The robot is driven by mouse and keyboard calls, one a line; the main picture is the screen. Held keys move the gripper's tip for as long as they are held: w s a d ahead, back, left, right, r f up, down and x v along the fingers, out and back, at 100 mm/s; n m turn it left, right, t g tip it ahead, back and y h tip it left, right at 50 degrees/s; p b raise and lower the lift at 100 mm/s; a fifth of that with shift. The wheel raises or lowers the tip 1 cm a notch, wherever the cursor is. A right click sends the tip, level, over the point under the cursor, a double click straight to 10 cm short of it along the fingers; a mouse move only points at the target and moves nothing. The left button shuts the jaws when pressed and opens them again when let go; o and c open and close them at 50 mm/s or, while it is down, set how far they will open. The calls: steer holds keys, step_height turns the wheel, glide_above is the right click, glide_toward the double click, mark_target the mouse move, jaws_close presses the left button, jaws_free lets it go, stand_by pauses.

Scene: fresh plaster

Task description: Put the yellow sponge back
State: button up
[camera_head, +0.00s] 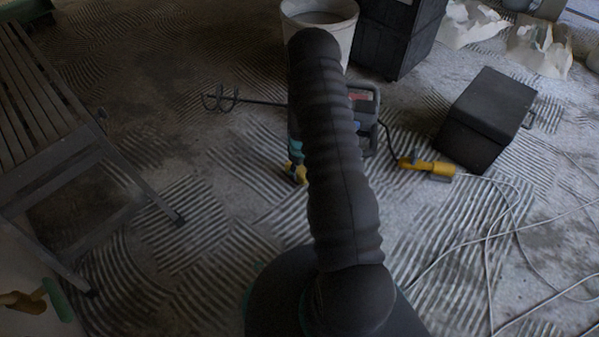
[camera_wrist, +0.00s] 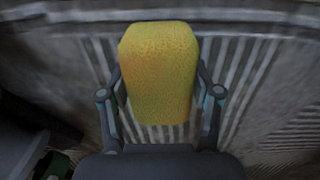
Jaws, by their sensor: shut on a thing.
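The yellow sponge (camera_wrist: 158,70) is in the wrist view, upright in the picture between the two fingers of my gripper (camera_wrist: 160,100). My gripper is shut on it, with one finger on each side. Behind the sponge is the grey, ridged floor; how far above it the sponge is held I cannot tell.
A wooden slatted bench (camera_head: 50,110) stands at left. A pale bucket (camera_head: 342,22) and black crates (camera_head: 392,38) are at the back. A black box (camera_head: 486,118), a yellow connector (camera_head: 428,166) and loose pale cables (camera_head: 488,240) lie at right. A mixer (camera_head: 368,105) is partly hidden behind my arm.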

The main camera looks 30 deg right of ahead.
steer(key=shift+f, duration=0.6)
steer(key=shift+f, duration=0.15)
steer(key=o, duration=1.2)
